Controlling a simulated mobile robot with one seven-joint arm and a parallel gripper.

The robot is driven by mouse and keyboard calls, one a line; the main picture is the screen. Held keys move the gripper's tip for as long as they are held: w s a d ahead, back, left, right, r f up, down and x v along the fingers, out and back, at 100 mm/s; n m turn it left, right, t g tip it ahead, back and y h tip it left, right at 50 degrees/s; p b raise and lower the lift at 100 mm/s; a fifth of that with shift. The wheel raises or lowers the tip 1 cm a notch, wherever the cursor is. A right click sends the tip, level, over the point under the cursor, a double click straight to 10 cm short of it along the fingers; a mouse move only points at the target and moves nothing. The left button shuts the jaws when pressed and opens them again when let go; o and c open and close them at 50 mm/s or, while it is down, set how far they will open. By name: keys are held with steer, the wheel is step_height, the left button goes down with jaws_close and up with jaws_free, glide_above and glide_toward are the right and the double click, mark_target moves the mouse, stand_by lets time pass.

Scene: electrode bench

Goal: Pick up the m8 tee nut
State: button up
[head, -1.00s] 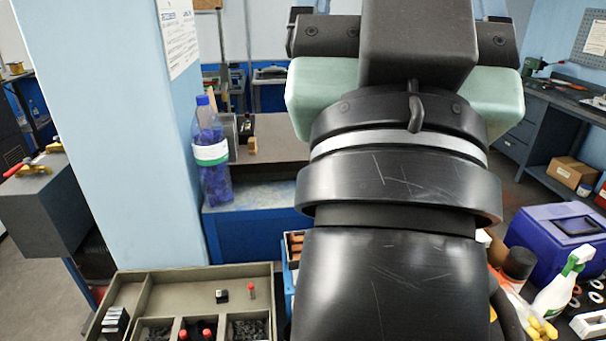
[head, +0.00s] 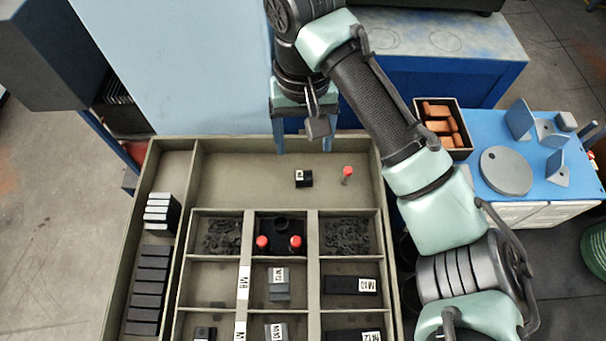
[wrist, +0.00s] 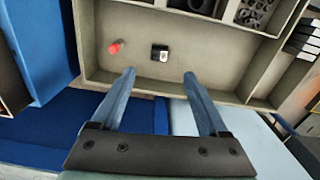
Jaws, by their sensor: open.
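A small black block with a white label, which looks like the m8 tee nut (head: 304,179), lies in the long bare compartment at the far side of the tray (head: 225,165). Its label is too small to read. In the wrist view, the tee nut (wrist: 159,53) lies just beyond the fingertips, roughly centred between them. My gripper (head: 303,150) is near the tray's far wall, with blue fingers pointing down. In the wrist view, my gripper (wrist: 159,73) is open and empty, its fingers apart from the tee nut.
Nearer compartments hold dark hardware, two red-topped pieces and labelled blocks (head: 278,283). A small box of copper-coloured pieces (head: 459,137) is right of the tray. The far compartment's floor is mostly bare.

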steer(key=b, duration=0.2)
glide_above(304, 175)
steer(key=f, duration=0.5)
steer(key=shift+s+f, duration=0.2)
steer(key=shift+s, duration=0.2)
steer(key=shift+w+f+b, duration=0.25)
steer(key=shift+f+b, duration=0.65)
steer(key=shift+f, duration=0.65)
steer(key=shift+w+f+b, duration=0.2)
steer(key=shift+f+b, duration=0.65)
steer(key=shift+f, duration=0.65)
jaws_close()
